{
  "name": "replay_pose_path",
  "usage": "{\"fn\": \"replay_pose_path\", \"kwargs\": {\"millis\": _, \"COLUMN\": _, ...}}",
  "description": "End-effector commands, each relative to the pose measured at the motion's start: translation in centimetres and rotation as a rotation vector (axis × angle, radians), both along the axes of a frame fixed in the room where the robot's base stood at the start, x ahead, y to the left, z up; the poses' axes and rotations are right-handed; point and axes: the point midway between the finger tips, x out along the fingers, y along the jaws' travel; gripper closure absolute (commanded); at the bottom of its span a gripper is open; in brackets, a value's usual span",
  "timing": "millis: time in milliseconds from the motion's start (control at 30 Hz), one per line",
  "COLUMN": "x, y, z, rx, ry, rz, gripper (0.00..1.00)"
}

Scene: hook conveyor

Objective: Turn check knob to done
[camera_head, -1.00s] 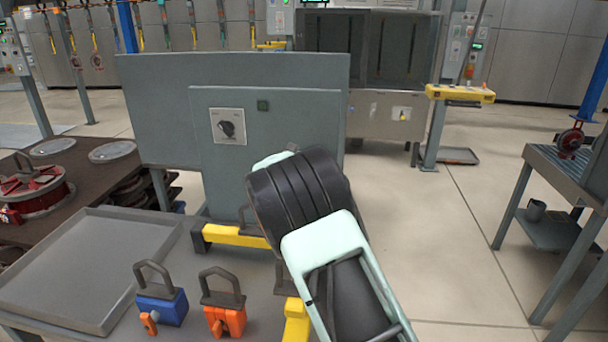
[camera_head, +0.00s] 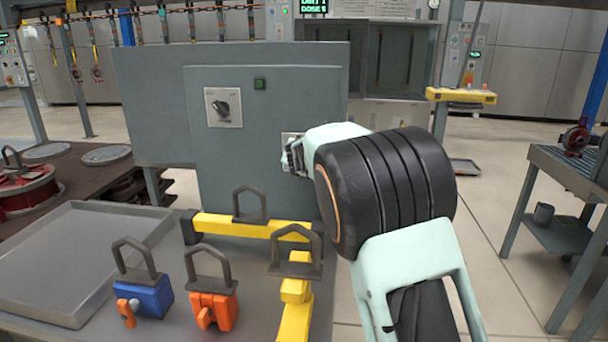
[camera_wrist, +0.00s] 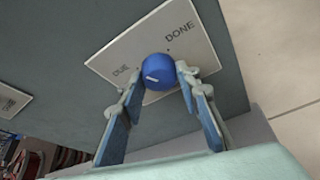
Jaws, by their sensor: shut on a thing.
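The blue check knob (camera_wrist: 157,71) sits on a white plate (camera_wrist: 120,53) marked DUE and DONE in the wrist view. The white mark on the knob is on its left part, toward the DUE side. My gripper (camera_wrist: 160,84) has one finger on each side of the knob and is shut on it. In the head view my gripper (camera_head: 292,157) is at the right part of the grey panel (camera_head: 240,165), against the small plate (camera_head: 288,138). The knob is hidden there by my gripper.

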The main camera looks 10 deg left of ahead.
Motion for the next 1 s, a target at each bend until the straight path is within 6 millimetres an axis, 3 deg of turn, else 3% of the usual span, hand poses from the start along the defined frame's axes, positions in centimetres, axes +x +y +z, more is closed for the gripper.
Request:
{"fn": "replay_pose_path", "kwargs": {"millis": 33, "x": 0.01, "y": -0.14, "z": -0.92, "rx": 0.046, "ry": -0.003, "rz": -0.001, "gripper": 0.94}}
{"fn": "replay_pose_path", "kwargs": {"millis": 1000, "x": -0.05, "y": -0.42, "z": -0.80, "rx": 0.961, "ry": -0.032, "rz": 0.001, "gripper": 0.94}}
